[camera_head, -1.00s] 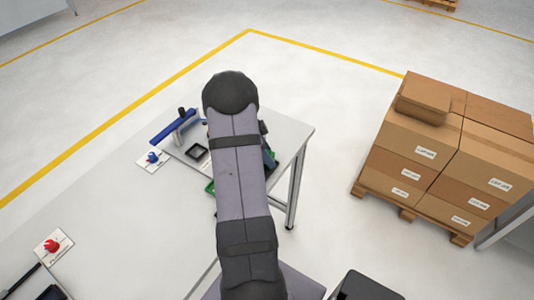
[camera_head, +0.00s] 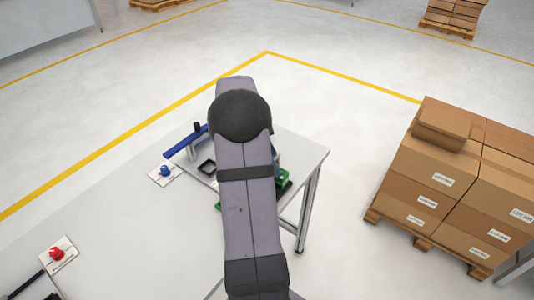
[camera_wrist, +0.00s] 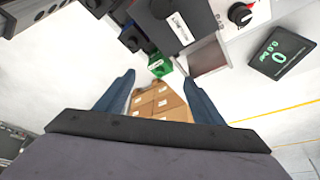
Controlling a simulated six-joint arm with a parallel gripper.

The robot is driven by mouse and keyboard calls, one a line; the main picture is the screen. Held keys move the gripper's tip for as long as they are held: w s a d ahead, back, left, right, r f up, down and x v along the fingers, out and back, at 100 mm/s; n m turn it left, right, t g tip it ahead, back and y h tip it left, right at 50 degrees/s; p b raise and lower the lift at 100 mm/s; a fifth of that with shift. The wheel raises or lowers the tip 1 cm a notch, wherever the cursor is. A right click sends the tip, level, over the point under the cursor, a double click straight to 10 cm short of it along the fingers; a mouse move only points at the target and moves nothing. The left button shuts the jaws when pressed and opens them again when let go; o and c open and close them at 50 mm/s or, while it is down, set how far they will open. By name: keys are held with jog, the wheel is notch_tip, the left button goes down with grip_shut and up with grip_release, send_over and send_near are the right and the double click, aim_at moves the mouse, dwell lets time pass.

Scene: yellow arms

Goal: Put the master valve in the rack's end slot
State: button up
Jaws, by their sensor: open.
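My gripper (camera_wrist: 160,76) shows in the wrist view with its two blue fingers wide apart and nothing between them; distant cardboard boxes show through the gap. In the head view my arm hides it. I cannot tell for sure which thing is the master valve or the rack. A blue bar with a grey upright (camera_head: 186,142) stands at the table's far left corner. Green parts (camera_head: 284,181) show partly behind my arm. In the wrist view a green block (camera_wrist: 159,66) and a dark block with a white label (camera_wrist: 178,22) lie beyond the fingers, apart from them.
A green-digit display (camera_wrist: 281,54) shows at the wrist view's right. Stacked boxes (camera_head: 440,180) stand on the floor to the right.

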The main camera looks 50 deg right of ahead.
jog(key=shift+b+v, duration=0.45)
jog(key=shift+v, duration=1.85)
jog(key=w+a+f+n+t+y, duration=0.1)
jog(key=w+a+f+n, duration=0.1)
jog(key=a+n, duration=0.7)
jog(key=w+a+f+n+t, duration=0.15)
jog(key=a+n, duration=0.35)
jog(key=a, duration=0.9)
jog(key=s+a+f+n+y, duration=0.1)
jog(key=s+a+f+n, duration=0.1)
jog(key=s+a+n, duration=0.2)
jog(key=s+a+f+n+y, duration=0.1)
jog(key=s+a+f+n, duration=0.1)
jog(key=s+a+n, duration=0.3)
jog(key=a+n, duration=0.4)
jog(key=a, duration=0.3)
jog(key=shift+s+t, duration=0.2)
jog(key=shift+t, duration=0.15)
